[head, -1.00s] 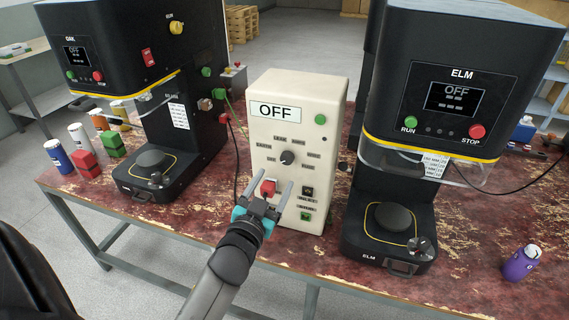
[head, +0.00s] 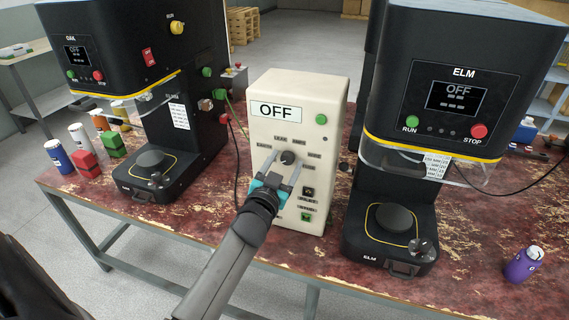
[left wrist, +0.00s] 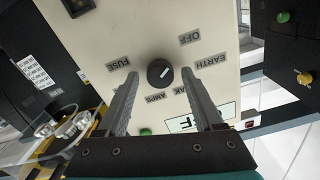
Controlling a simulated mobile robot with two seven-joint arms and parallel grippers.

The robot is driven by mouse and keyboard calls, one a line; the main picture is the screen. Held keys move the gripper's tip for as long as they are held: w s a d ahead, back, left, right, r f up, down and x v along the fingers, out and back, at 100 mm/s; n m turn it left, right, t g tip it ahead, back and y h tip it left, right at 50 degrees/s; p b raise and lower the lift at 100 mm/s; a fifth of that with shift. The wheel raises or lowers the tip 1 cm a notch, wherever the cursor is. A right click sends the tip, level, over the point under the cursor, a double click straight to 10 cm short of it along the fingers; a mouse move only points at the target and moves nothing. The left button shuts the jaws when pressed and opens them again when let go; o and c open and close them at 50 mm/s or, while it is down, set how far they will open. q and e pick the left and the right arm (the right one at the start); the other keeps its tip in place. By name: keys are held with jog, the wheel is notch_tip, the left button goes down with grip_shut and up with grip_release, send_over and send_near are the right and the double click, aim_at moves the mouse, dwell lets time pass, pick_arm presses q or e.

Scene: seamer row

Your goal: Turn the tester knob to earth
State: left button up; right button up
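The tester (head: 262,208) is a cream box standing between two black machines, and its display (head: 276,111) reads OFF. Its dark round knob (head: 288,157) is on the front, ringed by small labels. In the left wrist view the knob (left wrist: 160,72) has a white mark slanting toward the OFF label (left wrist: 190,37); the EARTH label (left wrist: 208,60) is beside it. My left gripper (head: 283,161) is open, its fingertips on either side of the knob with a gap visible at each side in the left wrist view (left wrist: 159,76). My right gripper is out of view.
Black machines stand left (head: 150,60) and right (head: 465,60) of the tester. The tester also has a green button (head: 321,118) and lower switches (head: 307,191). Several cans and blocks sit at the table's left; a purple can (head: 523,264) is at the right.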

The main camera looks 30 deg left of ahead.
pick_arm(q)
grip_shut()
dwell(0.3)
dwell(0.3)
jog(key=m+p, duration=0.1)
jog(key=m, duration=0.3)
jog(key=shift+m, duration=0.4)
jog(key=m, duration=0.4)
jog(key=shift+m, duration=0.6)
jog(key=shift+o, duration=0.7)
grip_release()
jog(key=shift+s+d, duration=0.1)
